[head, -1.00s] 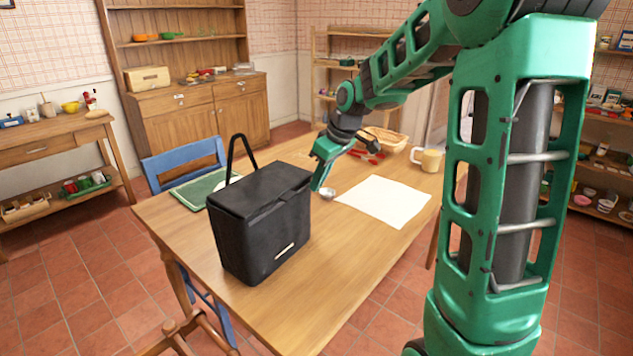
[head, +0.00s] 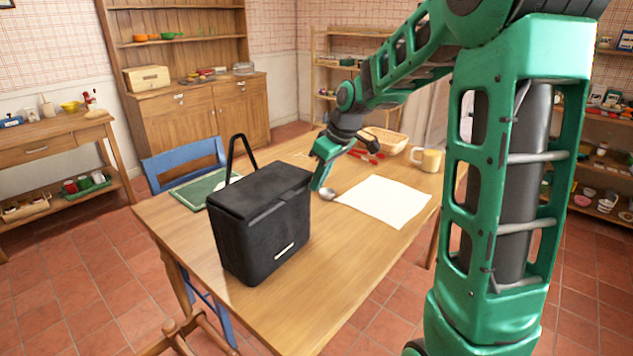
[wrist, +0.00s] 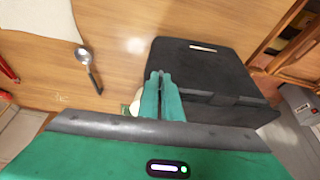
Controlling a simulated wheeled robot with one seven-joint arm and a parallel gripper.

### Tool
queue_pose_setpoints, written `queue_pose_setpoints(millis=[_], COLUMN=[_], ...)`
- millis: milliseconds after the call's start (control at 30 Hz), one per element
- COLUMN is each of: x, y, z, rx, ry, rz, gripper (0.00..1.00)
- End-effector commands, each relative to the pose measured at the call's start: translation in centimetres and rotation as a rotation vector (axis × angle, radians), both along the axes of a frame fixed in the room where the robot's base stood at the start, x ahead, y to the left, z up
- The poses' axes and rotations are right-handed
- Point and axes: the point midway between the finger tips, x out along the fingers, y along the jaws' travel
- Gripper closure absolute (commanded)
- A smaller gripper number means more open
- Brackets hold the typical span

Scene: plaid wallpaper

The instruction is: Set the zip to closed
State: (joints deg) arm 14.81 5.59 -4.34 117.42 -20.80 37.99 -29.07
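The black bag (head: 262,225), box-shaped with a raised loop handle (head: 240,150), stands upright on the wooden table (head: 330,290). Its lid looks down flat; I cannot make out the zip or its pull. The bag also shows in the wrist view (wrist: 205,70), with a seam along its lid edge. My gripper (head: 318,184) is at the bag's upper right corner, by the lid edge. In the wrist view my gripper's fingers (wrist: 159,82) are together beside the bag, with only a thin dark line between them. Anything small between the fingertips is hidden.
A white sheet (head: 385,201) and a spoon (head: 328,194) lie right of the bag. A green board (head: 200,188) lies behind it. The table's front is clear.

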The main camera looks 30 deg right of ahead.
Motion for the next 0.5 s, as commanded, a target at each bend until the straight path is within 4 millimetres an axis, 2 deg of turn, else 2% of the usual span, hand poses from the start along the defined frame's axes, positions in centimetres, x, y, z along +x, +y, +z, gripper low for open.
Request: queue_pose_setpoints(millis=[233,500], x=[-0.1,-1.8], y=[0.4,3.8], z=[0.1,0.1], rx=[0.0,-0.001], ry=[-0.001,-0.003], rz=[0.0,0.001], gripper=[1.0,1.0])
